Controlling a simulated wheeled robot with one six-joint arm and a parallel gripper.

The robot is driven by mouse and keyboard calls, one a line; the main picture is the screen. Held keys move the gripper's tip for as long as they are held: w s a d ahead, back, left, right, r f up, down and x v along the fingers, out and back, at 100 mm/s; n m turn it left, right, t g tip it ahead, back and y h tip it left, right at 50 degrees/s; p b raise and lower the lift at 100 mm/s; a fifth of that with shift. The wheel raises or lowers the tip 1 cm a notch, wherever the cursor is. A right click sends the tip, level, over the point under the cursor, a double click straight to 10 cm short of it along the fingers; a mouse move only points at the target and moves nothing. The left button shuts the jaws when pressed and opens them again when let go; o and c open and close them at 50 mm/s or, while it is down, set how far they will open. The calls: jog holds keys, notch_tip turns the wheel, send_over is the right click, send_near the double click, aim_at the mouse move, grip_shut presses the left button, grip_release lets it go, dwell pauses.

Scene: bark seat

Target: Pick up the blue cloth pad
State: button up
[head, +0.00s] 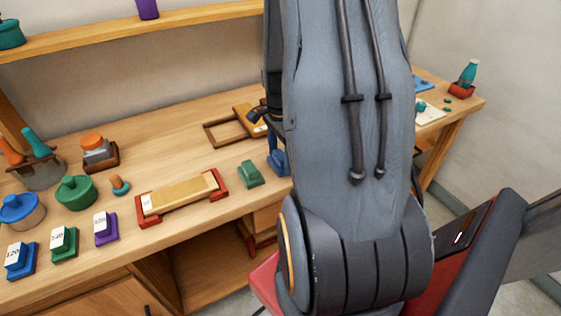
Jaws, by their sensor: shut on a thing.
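The blue cloth pad (279,162) shows as a small blue shape at the left edge of my arm, to the right of a green block. My arm covers its right part. My gripper (268,122) is mostly hidden behind my arm, and only a dark part of it shows above the pad. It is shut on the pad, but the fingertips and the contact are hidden. I cannot tell whether the pad is clear of the bench top.
The green block (250,174) lies close by on the bench (205,150). A red-ended holder (182,196), a wooden frame (222,133) and several numbered blocks stand to the left. A teal bottle (468,73) is at the far right. A shelf (80,39) runs above.

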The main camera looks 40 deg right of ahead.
aim_at(281, 155)
jog(key=shift+r, duration=0.1)
notch_tip(281, 155, up, 10)
jog(key=shift+f+b, duration=0.1)
jog(key=shift+b, duration=0.95)
jog(key=o, duration=0.5)
jog(key=c, duration=0.4)
jog(key=shift+s, duration=0.1)
